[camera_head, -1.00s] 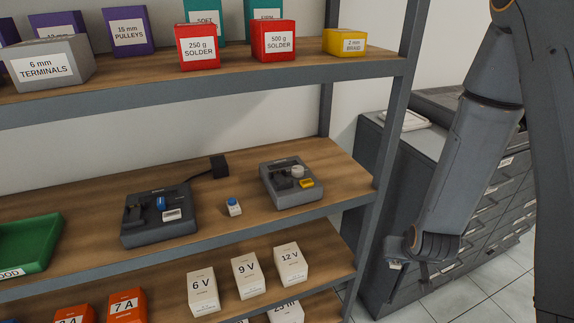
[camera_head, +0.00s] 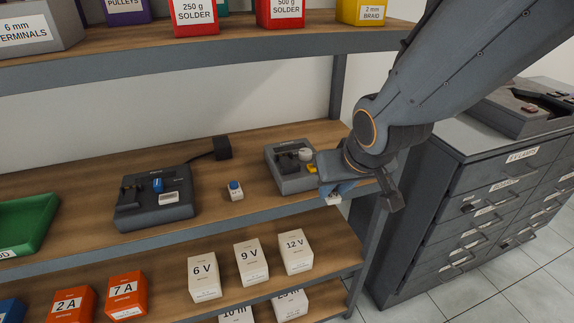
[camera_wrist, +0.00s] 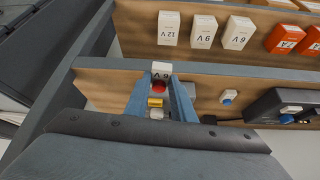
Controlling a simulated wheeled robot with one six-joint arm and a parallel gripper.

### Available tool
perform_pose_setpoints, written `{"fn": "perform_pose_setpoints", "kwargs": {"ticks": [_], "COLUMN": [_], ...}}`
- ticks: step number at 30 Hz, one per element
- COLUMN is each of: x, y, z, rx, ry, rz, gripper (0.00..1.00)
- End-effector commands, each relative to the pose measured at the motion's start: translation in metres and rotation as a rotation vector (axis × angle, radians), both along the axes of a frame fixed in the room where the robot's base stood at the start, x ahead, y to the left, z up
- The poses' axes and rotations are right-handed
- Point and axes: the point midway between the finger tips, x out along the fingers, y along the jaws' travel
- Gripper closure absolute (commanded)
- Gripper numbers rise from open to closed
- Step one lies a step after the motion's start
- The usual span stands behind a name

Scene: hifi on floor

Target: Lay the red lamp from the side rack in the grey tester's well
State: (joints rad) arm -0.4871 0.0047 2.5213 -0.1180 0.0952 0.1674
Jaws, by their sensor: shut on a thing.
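The red lamp has a white block body marked 6 V and a red dome (camera_wrist: 158,86). My gripper (camera_wrist: 160,80) is shut on it, with blue fingers on either side in the wrist view. In the head view the white end of the lamp (camera_head: 333,199) shows below my gripper (camera_head: 335,188), at the front edge of the middle shelf. The grey tester (camera_head: 285,178) stands on that shelf, just left of and behind my gripper. It has a white knob and a yellow part; my gripper partly covers its right side, and I cannot make out its well clearly.
A darker device (camera_head: 155,208) with a blue lamp in it stands left on the shelf (camera_head: 262,210). A loose blue-topped lamp (camera_head: 235,190) sits between the two devices. The upper shelf (camera_head: 255,42) overhangs. A drawer cabinet (camera_head: 480,190) stands right, bearing a dark rack (camera_head: 515,112).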

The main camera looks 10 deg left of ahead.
Motion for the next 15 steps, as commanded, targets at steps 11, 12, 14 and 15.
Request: {"fn": "perform_pose_setpoints", "kwargs": {"ticks": [11, 12, 14, 15], "x": [-0.054, -0.054, -0.052, -0.049], "y": [0.025, 0.026, 0.029, 0.031], "z": [0.043, 0.045, 0.046, 0.046], "rx": [-0.013, -0.013, -0.014, -0.015], "ry": [-0.011, -0.011, -0.010, -0.008], "rz": [0.108, 0.111, 0.112, 0.112], "gripper": [1.00, 1.00, 1.00, 1.00]}}
